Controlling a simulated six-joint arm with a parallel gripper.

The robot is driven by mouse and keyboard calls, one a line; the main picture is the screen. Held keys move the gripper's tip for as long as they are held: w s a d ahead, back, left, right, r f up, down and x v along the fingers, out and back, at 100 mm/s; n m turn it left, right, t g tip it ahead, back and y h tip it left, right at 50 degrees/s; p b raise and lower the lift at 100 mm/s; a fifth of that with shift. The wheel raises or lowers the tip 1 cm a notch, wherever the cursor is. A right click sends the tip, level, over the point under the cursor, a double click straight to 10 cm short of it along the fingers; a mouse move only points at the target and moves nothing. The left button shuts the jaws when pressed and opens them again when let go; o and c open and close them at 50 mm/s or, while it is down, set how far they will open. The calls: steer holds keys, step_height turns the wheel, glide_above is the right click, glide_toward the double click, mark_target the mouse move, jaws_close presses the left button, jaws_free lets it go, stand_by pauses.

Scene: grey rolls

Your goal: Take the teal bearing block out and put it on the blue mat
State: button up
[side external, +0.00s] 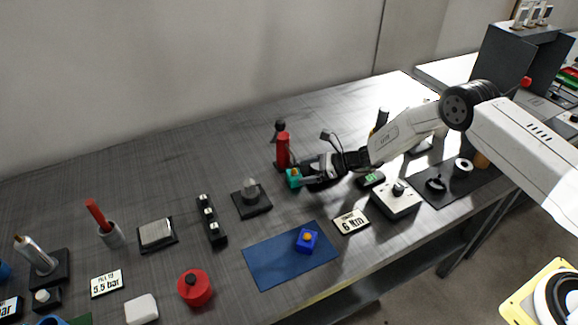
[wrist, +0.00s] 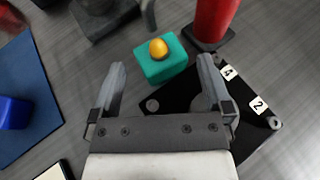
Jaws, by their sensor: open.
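The teal bearing block (side external: 293,178), with an orange-yellow dome on top, stands just ahead of my gripper (side external: 305,180). In the wrist view the teal block (wrist: 172,70) shows between and slightly beyond the two spread fingertips (wrist: 162,63); neither finger appears to touch it. My gripper is open and empty. A black plate (wrist: 180,98) labelled 4 and 2 lies by the block; I cannot tell whether the block is seated on it. The blue mat (side external: 270,265) lies nearer the table's front edge, with a blue block (side external: 307,240) on its right part.
A red cylinder (side external: 283,150) stands close behind the teal block. A dark base with a grey cone (side external: 251,196) is to its left. A "6 KM" sign (side external: 351,221) and a white box with a knob (side external: 396,199) stand right of the mat. The mat's left part is clear.

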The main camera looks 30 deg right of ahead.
steer(key=shift+x, duration=1.05)
steer(key=shift+c, duration=0.2)
jaws_close()
steer(key=shift+r, duration=0.3)
steer(key=shift+r, duration=0.5)
steer(key=s, duration=4.5)
